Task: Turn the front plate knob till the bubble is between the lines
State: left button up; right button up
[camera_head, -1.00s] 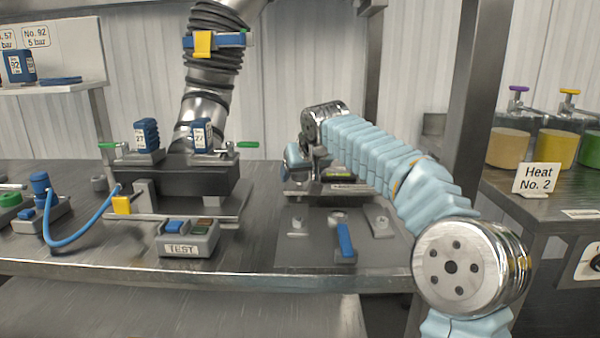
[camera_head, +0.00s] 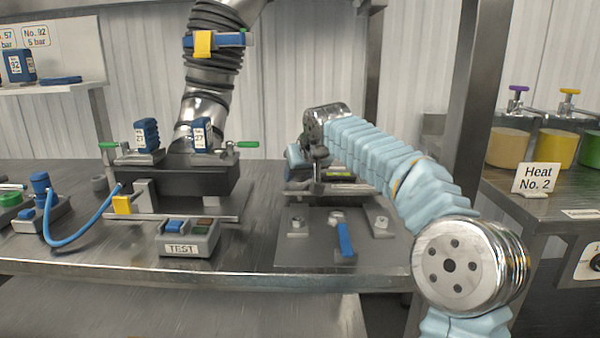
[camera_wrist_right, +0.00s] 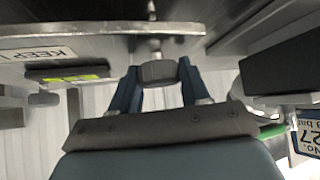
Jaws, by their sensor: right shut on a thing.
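My right gripper (camera_wrist_right: 158,88) is shut on a dark grey knob (camera_wrist_right: 157,72), one finger on each side of it, in the right wrist view. The knob sits at the edge of a metal plate (camera_wrist_right: 120,40) with a "KEEP" label. In the head view my right gripper (camera_head: 312,160) is at the plate (camera_head: 310,190), and the knob cannot be made out. A level with a yellow-green vial (camera_wrist_right: 75,78) lies beside the knob; it also shows in the head view (camera_head: 341,174). The bubble is too small to tell against the lines. My left gripper is not in view.
A grey base (camera_head: 315,250) with bolts and a blue lever (camera_head: 346,240) lies in front of the plate. Left of it are a TEST box (camera_head: 188,240) and a black block (camera_head: 185,182) with blue units. A dark post (camera_head: 473,110) stands at right.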

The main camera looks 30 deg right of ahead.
jog(key=n+y, duration=0.4)
jog(key=n, duration=0.1)
jog(key=shift+d, duration=0.1)
jog(key=n+g+y, duration=0.2)
jog(key=n+y, duration=0.1)
jog(key=n, duration=0.2)
jog(key=shift+y, duration=0.3)
jog(key=shift+n, duration=0.3)
jog(key=o, duration=1)
